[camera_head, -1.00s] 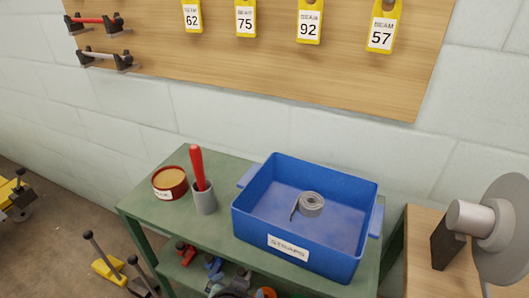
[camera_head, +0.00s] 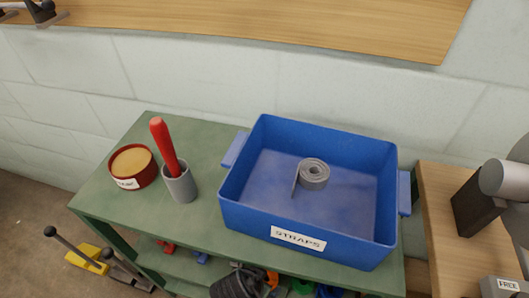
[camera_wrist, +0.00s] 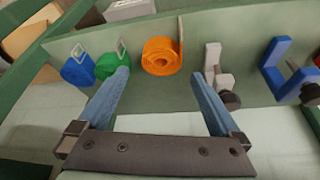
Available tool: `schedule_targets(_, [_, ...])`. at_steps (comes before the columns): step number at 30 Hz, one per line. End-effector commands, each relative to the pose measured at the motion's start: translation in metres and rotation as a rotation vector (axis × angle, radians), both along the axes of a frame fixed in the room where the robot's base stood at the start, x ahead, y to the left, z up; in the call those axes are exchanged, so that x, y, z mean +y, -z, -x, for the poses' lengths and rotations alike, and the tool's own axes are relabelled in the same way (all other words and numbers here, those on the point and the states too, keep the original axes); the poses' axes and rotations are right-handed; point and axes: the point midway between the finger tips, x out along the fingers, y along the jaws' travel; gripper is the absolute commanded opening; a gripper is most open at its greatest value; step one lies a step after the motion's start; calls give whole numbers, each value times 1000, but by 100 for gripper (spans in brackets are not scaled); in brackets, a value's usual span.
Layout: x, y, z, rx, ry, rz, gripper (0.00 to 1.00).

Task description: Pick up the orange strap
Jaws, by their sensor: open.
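The orange strap (camera_wrist: 162,56) is a rolled coil on a green shelf surface, in the upper middle of the wrist view. My gripper (camera_wrist: 161,77) is open and empty, its two blue-grey fingers pointing toward the coil. In the picture the coil lies between and just beyond the fingertips, with no visible contact. A green strap (camera_wrist: 108,65) lies close to the left fingertip, and a blue strap (camera_wrist: 78,71) lies left of it. In the head view the lower shelf is mostly hidden under the bench top.
A grey clamp (camera_wrist: 213,66) stands near the right fingertip, with a blue clamp (camera_wrist: 288,72) farther right. Above, the green bench (camera_head: 110,205) holds a blue STRAPS bin (camera_head: 245,212) with a grey strap roll (camera_head: 314,174), a grey cup (camera_head: 180,184) and a red tin (camera_head: 132,168).

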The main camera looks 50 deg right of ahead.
Motion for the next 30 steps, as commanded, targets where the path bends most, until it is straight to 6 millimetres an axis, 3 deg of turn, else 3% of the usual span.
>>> schedule_targets(1, [-3,10,0,2,1,-1,100])
schedule_targets(8, [-10,24,-2,-1,0,0,100])
schedule_targets(16, [-26,61,-5,-1,0,-1,100])
schedule_targets(26, [-30,67,-5,-1,-2,0,100])
schedule_targets(30, [-29,67,-5,-1,-2,0,78])
